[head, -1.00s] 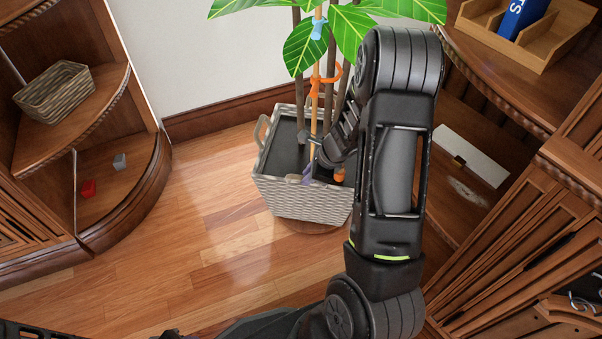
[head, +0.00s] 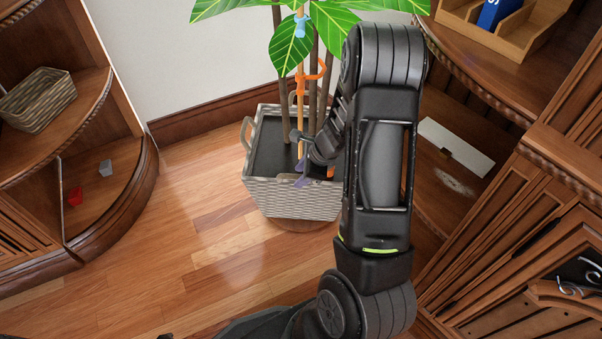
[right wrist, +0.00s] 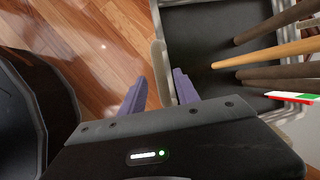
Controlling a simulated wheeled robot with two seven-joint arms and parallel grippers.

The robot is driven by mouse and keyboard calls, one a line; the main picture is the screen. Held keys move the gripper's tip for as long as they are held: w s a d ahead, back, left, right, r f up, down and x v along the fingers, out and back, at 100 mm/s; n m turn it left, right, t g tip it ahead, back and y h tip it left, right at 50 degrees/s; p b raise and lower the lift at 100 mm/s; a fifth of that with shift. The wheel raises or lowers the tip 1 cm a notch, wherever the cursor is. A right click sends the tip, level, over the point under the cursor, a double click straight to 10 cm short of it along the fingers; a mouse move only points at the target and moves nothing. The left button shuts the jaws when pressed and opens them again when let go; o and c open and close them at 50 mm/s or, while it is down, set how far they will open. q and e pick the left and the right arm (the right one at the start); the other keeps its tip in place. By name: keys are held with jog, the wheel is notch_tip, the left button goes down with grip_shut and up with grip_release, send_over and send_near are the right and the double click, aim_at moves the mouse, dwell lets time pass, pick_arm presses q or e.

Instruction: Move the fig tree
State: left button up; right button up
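The fig tree (head: 292,42) stands upright with broad green leaves, several brown stems and a thin orange stake. It grows in a grey-beige woven planter (head: 290,204) with dark soil and a loop handle on its left side. My right gripper (head: 301,175) is at the planter's near rim, and my forearm hides the planter's right part. In the right wrist view, its purple fingers (right wrist: 159,88) are apart, with a pale upright handle (right wrist: 159,65) of the planter between them. A gap shows beside the left finger. My left gripper is not seen.
Curved wooden shelves at left hold a woven basket (head: 38,98), a red block (head: 75,197) and a grey block (head: 105,168). A wooden cabinet (head: 540,215) with a sorter tray (head: 535,40) stands close at right. Wooden floor (head: 190,240) is clear left of the planter.

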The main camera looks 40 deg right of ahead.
jog(key=shift+w+r, duration=0.1)
jog(key=shift+r, duration=0.05)
jog(key=shift+r, duration=0.25)
jog(key=p+v, duration=0.4)
jog(key=v, duration=0.3)
jog(key=shift+d, duration=0.1)
dwell(0.4)
